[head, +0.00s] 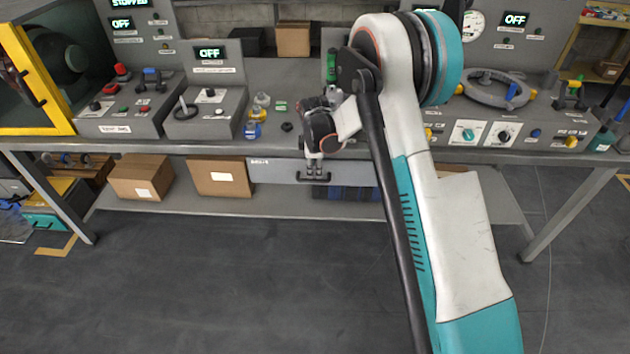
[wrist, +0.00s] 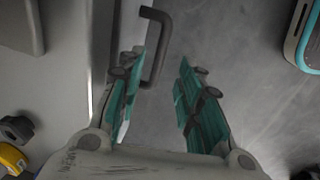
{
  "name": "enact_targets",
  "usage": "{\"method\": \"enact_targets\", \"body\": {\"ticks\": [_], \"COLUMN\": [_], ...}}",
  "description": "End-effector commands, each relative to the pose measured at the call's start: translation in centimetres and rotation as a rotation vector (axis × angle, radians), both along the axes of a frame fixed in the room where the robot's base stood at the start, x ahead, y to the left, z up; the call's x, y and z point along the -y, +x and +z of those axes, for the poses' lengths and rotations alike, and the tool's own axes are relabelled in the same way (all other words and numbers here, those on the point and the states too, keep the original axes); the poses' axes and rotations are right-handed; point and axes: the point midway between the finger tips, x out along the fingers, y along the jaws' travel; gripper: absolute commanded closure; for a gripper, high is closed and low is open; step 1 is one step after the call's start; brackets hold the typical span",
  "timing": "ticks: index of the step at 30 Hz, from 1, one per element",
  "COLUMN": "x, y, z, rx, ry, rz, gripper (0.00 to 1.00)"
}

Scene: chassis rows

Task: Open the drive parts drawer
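The drawer (head: 275,172) is a grey front under the bench top, with a small label at its upper left that is too small to read surely. It looks shut. Its dark bar handle (head: 303,178) is partly hidden by my gripper (head: 314,168). In the wrist view, the dark handle (wrist: 158,50) shows between the two teal fingertips of my gripper (wrist: 160,62), closer to the left finger. The fingers are apart and hold nothing. I cannot tell whether the left finger touches the handle or whether the tips reach its depth.
The grey bench top (head: 270,135) above carries control boxes, a ring-shaped part (head: 497,88) and small parts. Cardboard boxes (head: 220,178) and a blue case (head: 345,193) sit on the lower shelf (head: 270,205). The floor (head: 240,270) in front is clear.

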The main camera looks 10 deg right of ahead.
Motion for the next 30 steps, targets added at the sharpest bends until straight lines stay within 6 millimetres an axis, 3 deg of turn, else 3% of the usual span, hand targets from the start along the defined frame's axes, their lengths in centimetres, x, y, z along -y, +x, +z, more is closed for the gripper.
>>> {"method": "enact_targets", "body": {"ticks": [3, 9, 23, 27, 30], "x": [0.1, 0.2, 0.3, 0.3, 0.3], "y": [0.4, 0.9, 1.1, 1.1, 1.1], "z": [-2.6, -5.1, -5.9, -5.9, -5.9], "rx": [0.0, 0.0, 0.0, 0.0, 0.0], "ry": [0.0, 0.0, 0.0, 0.0, 0.0], "rz": [0.0, 0.0, -0.001, -0.001, -0.001], "gripper": [0.67, 0.67, 0.67, 0.99, 1.0]}}
